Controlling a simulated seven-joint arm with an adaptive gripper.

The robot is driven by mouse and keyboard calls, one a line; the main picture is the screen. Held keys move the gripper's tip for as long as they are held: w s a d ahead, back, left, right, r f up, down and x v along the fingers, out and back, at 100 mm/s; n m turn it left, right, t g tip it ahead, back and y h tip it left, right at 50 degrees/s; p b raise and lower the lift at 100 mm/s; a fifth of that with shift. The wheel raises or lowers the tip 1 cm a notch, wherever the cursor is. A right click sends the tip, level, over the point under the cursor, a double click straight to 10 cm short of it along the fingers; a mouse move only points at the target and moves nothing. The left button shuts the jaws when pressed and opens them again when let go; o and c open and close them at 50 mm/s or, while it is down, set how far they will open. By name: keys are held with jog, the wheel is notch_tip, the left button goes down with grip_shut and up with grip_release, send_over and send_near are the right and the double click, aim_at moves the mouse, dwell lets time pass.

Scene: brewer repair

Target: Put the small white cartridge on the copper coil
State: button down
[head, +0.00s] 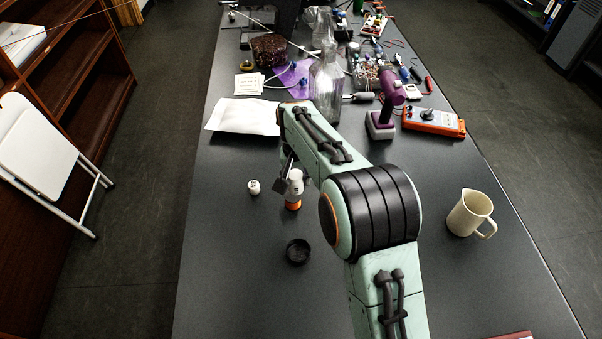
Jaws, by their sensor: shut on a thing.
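My gripper (287,182) is over the middle of the dark table, partly hidden by my arm. It is shut on a small white cartridge (295,182), a pale upright cylinder. An orange, copper-coloured piece (293,205), which looks like the copper coil, stands on the table directly below the cartridge. I cannot tell whether the cartridge touches it or is just above it. A small round white piece with dark marks (254,187) lies on the table to the left, apart from the gripper.
A black ring-like cap (298,252) lies in front of the coil. A cream jug (470,213) stands at the right. A glass bottle (326,85), a purple device (386,108) and an orange meter (434,121) stand farther back. The table's front left is clear.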

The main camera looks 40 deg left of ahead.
aim_at(292, 178)
jog(key=a+f, duration=0.1)
jog(key=w+a+f, duration=0.1)
jog(key=f, duration=0.1)
jog(key=w+a+f, duration=0.1)
jog(key=shift+w+f, duration=0.1)
jog(key=shift+f, duration=1.55)
jog(key=shift+f, duration=0.1)
jog(key=c, duration=0.7)
grip_release()
